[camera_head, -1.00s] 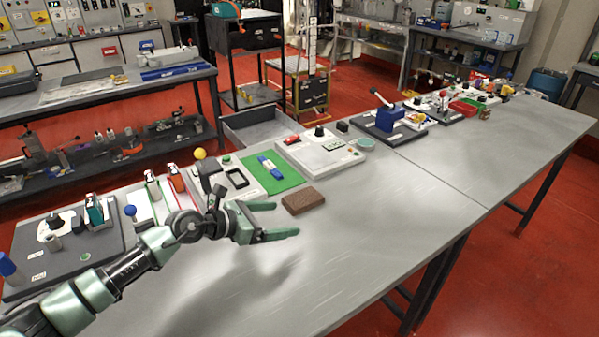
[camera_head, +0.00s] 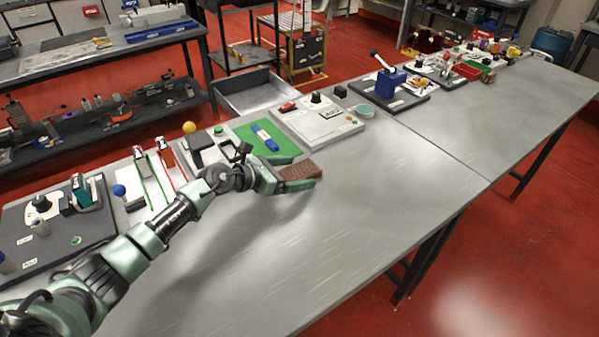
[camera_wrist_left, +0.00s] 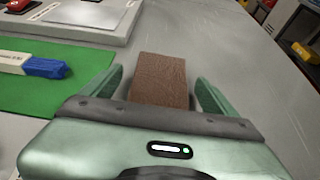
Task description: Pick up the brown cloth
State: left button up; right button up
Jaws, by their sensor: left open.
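The brown cloth (camera_head: 300,171) is a small folded block lying on the grey table. In the left wrist view the cloth (camera_wrist_left: 160,78) lies between the two green fingers, with a gap visible on its right side and a narrower one on its left. My left gripper (camera_head: 304,172) is open around the cloth, one finger on its far side and one on its near side. It also shows in the left wrist view (camera_wrist_left: 163,95). The cloth's near end is hidden by the gripper body. My right gripper is not in view.
A green mat (camera_head: 287,148) with a blue-and-white object (camera_head: 265,138) lies behind the gripper. A white panel (camera_head: 318,127) stands behind the cloth. A dark board with devices (camera_head: 70,237) is at the left. The table (camera_head: 350,220) is clear in front and to the right.

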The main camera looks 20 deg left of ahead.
pick_arm(q)
jog(key=c, duration=1.4)
jog(key=shift+c, duration=0.3)
jog(key=shift+r, duration=0.15)
